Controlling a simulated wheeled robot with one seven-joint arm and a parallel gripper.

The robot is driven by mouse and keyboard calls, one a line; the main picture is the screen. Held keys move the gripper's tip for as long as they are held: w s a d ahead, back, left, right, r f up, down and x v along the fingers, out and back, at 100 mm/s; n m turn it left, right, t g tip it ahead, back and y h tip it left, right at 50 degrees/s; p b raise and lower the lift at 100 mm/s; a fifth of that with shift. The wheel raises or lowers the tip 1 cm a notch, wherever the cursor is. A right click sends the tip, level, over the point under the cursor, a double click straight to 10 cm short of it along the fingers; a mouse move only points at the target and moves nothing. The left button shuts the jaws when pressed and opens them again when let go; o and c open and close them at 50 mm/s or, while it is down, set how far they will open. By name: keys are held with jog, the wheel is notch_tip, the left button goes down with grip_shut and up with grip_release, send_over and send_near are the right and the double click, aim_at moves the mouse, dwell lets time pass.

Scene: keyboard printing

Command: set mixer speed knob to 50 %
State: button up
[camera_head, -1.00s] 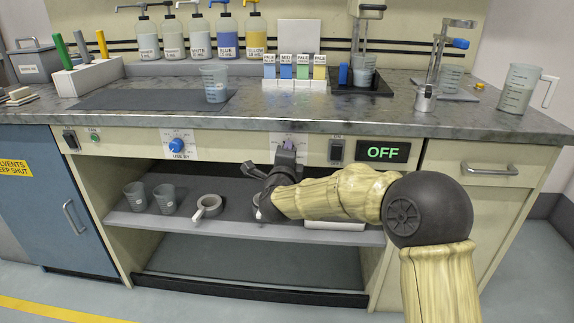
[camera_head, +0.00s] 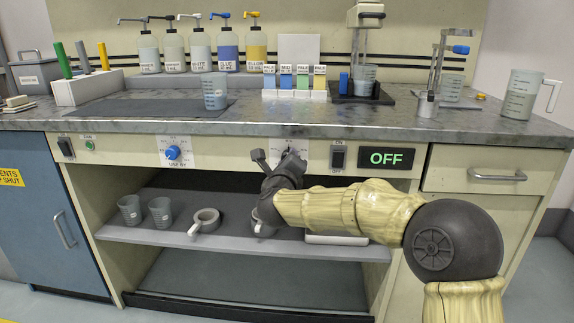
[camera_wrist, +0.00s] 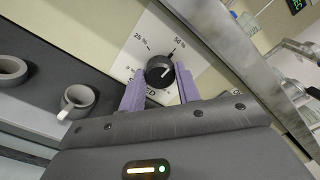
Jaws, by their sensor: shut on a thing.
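The mixer speed knob (camera_wrist: 159,71) is black and round, on a white dial plate (camera_wrist: 165,30) marked 0 %, 25 % and 50 %. In the head view my gripper (camera_head: 291,154) is at the panel below the countertop and hides most of the knob. The display (camera_head: 386,158) reads OFF.
A black switch (camera_head: 338,157) sits right of the knob, and a blue knob (camera_head: 173,153) sits farther left. The countertop edge (camera_head: 240,127) overhangs the panel.

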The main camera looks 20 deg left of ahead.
jog(key=shift+f, duration=0.2)
jog(key=o, duration=1)
jog(key=shift+r, duration=0.1)
jog(key=shift+c, duration=0.2)
jog(key=shift+s, duration=0.1)
jog(key=p+v, duration=0.3)
jog(key=v, duration=1.4)
jog(key=shift+s+p, duration=0.15)
jog(key=shift+p, duration=0.2)
jog(key=shift+a, duration=0.1)
